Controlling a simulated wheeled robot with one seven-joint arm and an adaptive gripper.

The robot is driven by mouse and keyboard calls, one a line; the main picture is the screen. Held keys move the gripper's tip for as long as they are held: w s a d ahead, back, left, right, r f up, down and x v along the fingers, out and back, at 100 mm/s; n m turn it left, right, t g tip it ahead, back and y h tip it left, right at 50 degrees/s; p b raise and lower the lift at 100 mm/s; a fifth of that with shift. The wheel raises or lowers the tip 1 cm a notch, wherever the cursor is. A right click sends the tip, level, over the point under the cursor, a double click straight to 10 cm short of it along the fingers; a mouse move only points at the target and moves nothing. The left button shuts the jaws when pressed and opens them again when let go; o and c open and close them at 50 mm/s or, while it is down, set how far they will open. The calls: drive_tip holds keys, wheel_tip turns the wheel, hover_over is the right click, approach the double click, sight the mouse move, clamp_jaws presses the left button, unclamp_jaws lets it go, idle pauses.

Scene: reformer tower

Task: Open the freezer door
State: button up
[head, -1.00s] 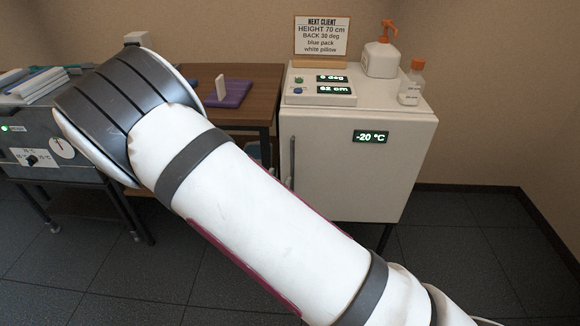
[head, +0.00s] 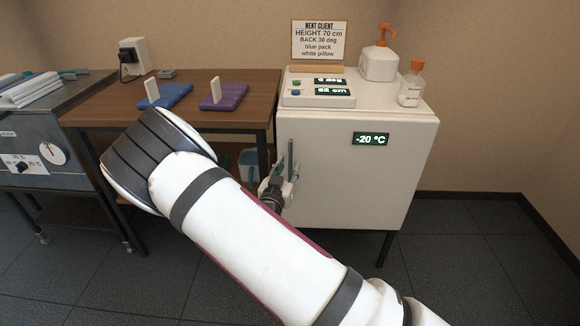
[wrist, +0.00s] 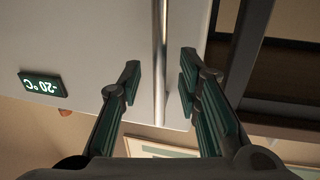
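The white freezer (head: 365,195) stands at the right with its door shut, and its display (head: 370,139) reads -20 °C. The display also shows upside down in the wrist view (wrist: 43,86). The vertical metal handle (wrist: 160,50) is on the door's left edge in the head view. My gripper (head: 289,163) is at the handle, partly hidden behind my arm. In the wrist view my gripper (wrist: 160,82) is open, with one finger on each side of the handle and a visible gap to each. The handle's lower part is hidden in the head view.
A control box (head: 318,92), sign (head: 319,40), pump bottle (head: 380,58) and small orange-capped bottle (head: 411,84) stand on the freezer. A wooden table (head: 200,110) with blue (head: 165,95) and purple (head: 222,96) packs is at its left. The floor at right is clear.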

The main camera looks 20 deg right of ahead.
drive_tip(key=shift+x, duration=1.35)
drive_tip(key=shift+c, duration=0.2)
clamp_jaws()
